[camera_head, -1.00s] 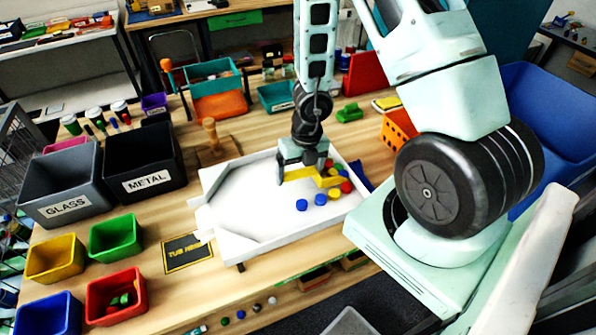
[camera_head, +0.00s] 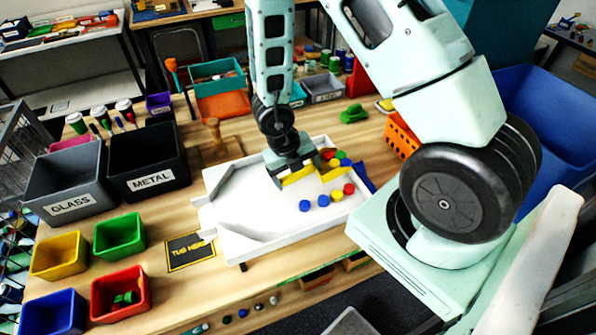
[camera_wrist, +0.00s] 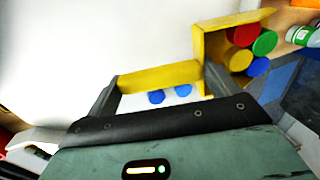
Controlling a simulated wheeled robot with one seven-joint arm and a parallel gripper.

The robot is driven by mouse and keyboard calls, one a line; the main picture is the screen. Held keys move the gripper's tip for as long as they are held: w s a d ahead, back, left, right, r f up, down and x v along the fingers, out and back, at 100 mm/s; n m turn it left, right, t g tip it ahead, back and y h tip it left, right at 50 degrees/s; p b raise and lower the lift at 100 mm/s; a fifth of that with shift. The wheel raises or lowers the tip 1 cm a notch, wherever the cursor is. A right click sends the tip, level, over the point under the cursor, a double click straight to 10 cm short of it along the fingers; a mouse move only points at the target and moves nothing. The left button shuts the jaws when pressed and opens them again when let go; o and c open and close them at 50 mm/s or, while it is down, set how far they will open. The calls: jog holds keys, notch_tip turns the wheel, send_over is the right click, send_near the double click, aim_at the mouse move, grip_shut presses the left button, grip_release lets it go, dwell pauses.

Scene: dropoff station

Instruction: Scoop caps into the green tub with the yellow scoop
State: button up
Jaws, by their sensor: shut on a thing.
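The yellow scoop (camera_head: 333,174) is in my gripper (camera_head: 288,178), over the right part of the white tray (camera_head: 238,187). In the wrist view my gripper (camera_wrist: 158,85) is shut on the scoop's handle (camera_wrist: 160,76). The scoop's wide end (camera_wrist: 225,45) lies against red, green and blue caps. A blue cap (camera_head: 304,206), another blue cap (camera_head: 323,201), a yellow cap (camera_head: 337,195) and a red cap (camera_head: 349,188) lie in front of the scoop. More caps (camera_head: 341,155) are behind it. The green tub (camera_head: 119,236) stands at the left and looks empty inside.
A mat marked TUB HERE (camera_head: 188,250) lies bare between the green tub and the tray. Yellow (camera_head: 57,256), red (camera_head: 121,293) and blue (camera_head: 50,316) tubs stand around the green one. GLASS (camera_head: 65,180) and METAL (camera_head: 147,160) bins are behind. An orange basket (camera_head: 401,137) is right.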

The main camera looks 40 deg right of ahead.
jog(key=p+v, duration=0.9)
jog(key=shift+a+r, duration=0.2)
jog(key=shift+a, duration=0.1)
dwell(0.4)
jog(key=shift+w+a, duration=0.1)
dwell(1.6)
